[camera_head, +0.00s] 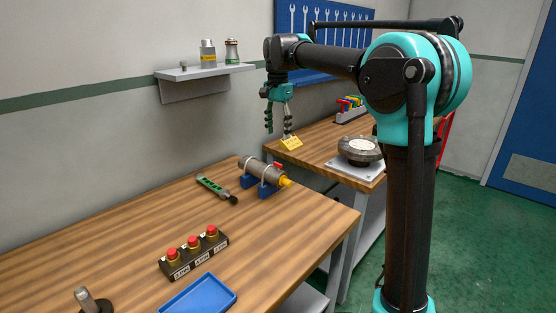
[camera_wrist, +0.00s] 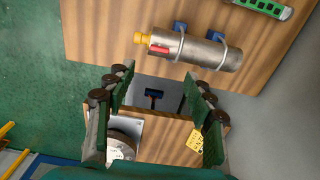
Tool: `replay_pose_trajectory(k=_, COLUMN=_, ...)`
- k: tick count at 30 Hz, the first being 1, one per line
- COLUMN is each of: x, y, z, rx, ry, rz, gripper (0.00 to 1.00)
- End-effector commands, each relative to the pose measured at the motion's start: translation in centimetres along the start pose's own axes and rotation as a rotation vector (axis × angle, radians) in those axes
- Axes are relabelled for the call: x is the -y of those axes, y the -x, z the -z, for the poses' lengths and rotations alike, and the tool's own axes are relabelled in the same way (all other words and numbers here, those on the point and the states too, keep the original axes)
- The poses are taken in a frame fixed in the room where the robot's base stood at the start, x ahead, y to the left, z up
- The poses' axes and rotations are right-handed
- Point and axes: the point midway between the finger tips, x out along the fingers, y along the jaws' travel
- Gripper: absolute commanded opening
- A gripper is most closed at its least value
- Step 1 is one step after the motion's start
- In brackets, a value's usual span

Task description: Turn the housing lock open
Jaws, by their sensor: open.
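A grey metal cylindrical housing (camera_head: 258,171) lies held in blue supports (camera_head: 249,182) on the near bench. It has a yellow tip (camera_head: 285,182) and a small red lever (camera_head: 278,166), which looks like the lock. In the wrist view the housing (camera_wrist: 200,52) lies across the upper part, with the red lever (camera_wrist: 160,49) beside the yellow tip (camera_wrist: 142,38) at its left end. My gripper (camera_head: 279,133) is open and empty, above and behind the housing in the head view. Its fingers (camera_wrist: 157,84) point toward the benches and touch nothing that I can see.
A green tool (camera_head: 215,188), a block with red-topped pieces (camera_head: 194,254) and a blue tray (camera_head: 198,297) are on the near bench. The second bench holds a round grey device (camera_head: 359,151) and a yellow block (camera_head: 291,144). A wall shelf (camera_head: 205,71) hangs left of my arm.

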Motion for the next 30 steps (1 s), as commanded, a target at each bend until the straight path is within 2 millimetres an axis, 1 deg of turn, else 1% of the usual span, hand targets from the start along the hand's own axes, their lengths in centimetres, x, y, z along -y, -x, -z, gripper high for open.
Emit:
replay_pose_trajectory(k=1, x=0.0, y=-1.1, z=0.0, rx=0.0, ry=0.0, rz=0.0, gripper=0.53)
replay_pose_trajectory(k=9, x=0.0, y=-6.4, z=0.0, rx=0.0, ry=0.001, rz=0.0, gripper=0.53)
replay_pose_trajectory(k=15, x=0.0, y=-9.5, z=0.0, rx=0.0, ry=0.001, rz=0.0, gripper=0.53)
replay_pose_trajectory(k=18, x=0.0, y=-10.5, z=0.0, rx=0.0, ry=0.001, rz=0.0, gripper=0.53)
replay_pose_trajectory(k=21, x=0.0, y=-11.1, z=0.0, rx=0.0, ry=0.001, rz=0.0, gripper=0.53)
replay_pose_trajectory(k=30, x=0.0, y=-11.3, z=0.0, rx=0.0, ry=0.001, rz=0.0, gripper=0.53)
